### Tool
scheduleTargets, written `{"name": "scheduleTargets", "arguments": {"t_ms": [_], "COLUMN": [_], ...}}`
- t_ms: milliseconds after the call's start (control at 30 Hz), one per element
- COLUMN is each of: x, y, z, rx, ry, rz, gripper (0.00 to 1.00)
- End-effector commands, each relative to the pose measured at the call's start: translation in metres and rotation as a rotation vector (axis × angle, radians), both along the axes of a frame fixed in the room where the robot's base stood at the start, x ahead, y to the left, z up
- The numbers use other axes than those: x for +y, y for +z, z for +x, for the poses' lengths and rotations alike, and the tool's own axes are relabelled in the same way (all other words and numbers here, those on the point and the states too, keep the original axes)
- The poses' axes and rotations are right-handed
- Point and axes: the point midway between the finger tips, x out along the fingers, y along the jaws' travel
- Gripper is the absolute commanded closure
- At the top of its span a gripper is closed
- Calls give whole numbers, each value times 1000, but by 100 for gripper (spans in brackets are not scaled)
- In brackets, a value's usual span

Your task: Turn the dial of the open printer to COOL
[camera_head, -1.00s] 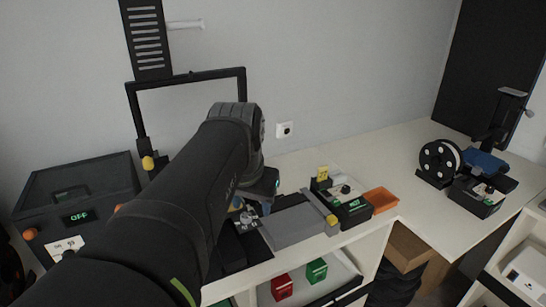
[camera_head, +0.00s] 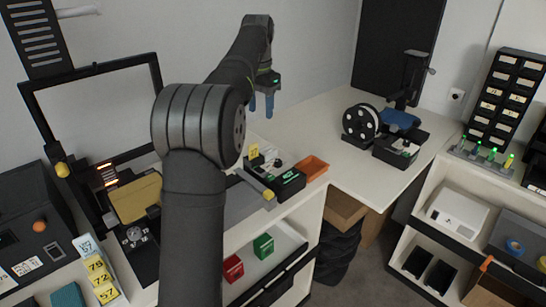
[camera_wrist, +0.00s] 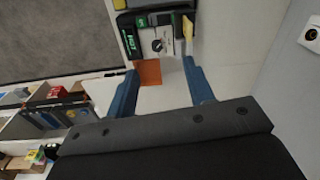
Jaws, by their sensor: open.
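A black gantry-frame printer (camera_head: 158,88) stands at the left in the head view, with a tan plate and a lit orange display. A dial (camera_head: 134,234) sits on its front right part; its setting is too small to read. A smaller open column printer (camera_head: 408,98) with a blue bed stands at the far right, with a dial panel (camera_head: 404,148). My gripper (camera_head: 262,104) is open and empty, raised above the back of the bench, apart from both. In the wrist view its blue fingers (camera_wrist: 163,93) are apart, pointing toward a black dial box (camera_wrist: 146,24).
The black dial box (camera_head: 289,186) with a green display stands mid-bench, next to an orange tray (camera_head: 312,168). The bench between tray and spool is clear.

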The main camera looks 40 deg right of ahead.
Motion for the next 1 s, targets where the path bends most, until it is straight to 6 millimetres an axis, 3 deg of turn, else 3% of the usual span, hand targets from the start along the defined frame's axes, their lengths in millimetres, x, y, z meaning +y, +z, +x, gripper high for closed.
{"name": "scheduleTargets", "arguments": {"t_ms": [100,300,467,667,1000], "x": [-33,-61,-66,-64,-64], "y": [-17,-32,-38,-62,-137], "z": [-1,-5,-6,-7,-6], "rx": [16,31,34,35,34], "ry": [-67,-132,-145,-144,-143], "rz": [23,44,49,50,50], "gripper": [52,52,52,52,52]}}
